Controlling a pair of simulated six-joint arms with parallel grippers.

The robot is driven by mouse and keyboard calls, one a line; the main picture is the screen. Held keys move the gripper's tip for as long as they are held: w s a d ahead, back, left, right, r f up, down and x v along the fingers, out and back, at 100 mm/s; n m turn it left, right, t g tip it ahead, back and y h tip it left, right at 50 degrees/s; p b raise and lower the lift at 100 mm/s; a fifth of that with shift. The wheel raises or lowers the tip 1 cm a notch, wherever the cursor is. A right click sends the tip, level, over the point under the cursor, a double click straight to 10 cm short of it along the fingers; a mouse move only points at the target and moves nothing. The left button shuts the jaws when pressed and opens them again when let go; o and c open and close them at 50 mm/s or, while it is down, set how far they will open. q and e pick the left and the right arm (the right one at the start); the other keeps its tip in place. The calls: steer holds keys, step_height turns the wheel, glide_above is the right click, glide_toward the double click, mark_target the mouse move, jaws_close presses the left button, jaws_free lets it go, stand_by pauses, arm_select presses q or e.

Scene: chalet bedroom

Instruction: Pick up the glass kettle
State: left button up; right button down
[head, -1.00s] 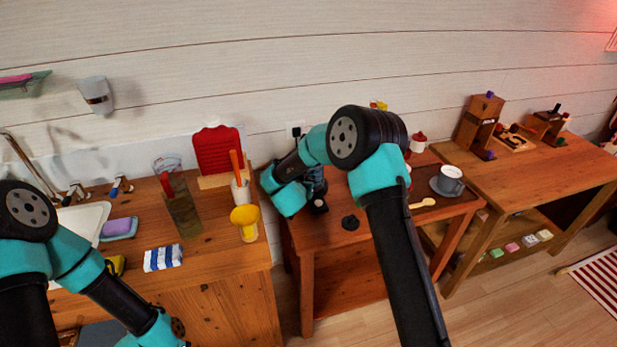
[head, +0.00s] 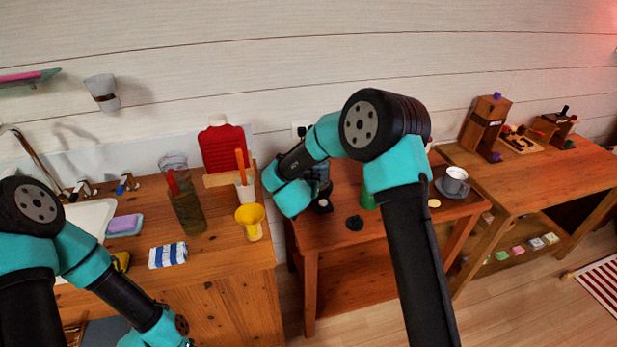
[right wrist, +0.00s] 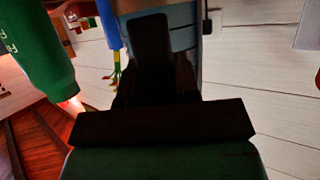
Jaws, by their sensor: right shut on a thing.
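The glass kettle (head: 321,172) stands on the low wooden table, mostly hidden behind my right arm in the head view; only a dark bluish part shows. In the right wrist view a blue-grey surface, likely the kettle's glass (right wrist: 182,36), lies right behind the dark fingers. My right gripper (right wrist: 155,75) is shut on a dark upright part there, apparently the handle. Whether the kettle is clear of the tabletop cannot be told. My left arm reaches to the bottom edge of the head view, above the counter's front; its fingers are out of view.
A green bottle (right wrist: 38,50) stands close beside the right gripper. A black round lid (head: 355,222) lies in front on the table. The left counter holds a yellow funnel (head: 250,220), a tall glass vessel (head: 188,213) and a striped cloth (head: 168,255).

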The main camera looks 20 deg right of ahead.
steer(key=s+a+r, duration=0.1)
steer(key=s+a, duration=0.2)
steer(key=s, duration=0.8)
steer(key=shift+s+a, duration=0.2)
steer(key=shift+s, duration=0.1)
steer(key=shift+r, duration=0.1)
steer(key=s+a+r+n+t+y, duration=0.1)
steer(key=a+r+n+y, duration=0.2)
steer(key=a+r, duration=0.2)
steer(key=s+a+r+n+t+y, duration=0.1)
steer(key=a+r+n+y, duration=0.2)
steer(key=r, duration=0.8)
steer(key=shift+s+a+r+y, duration=0.2)
steer(key=shift+s+a+y, duration=0.15)
steer(key=shift+a, duration=0.75)
steer(key=shift+d, duration=0.1)
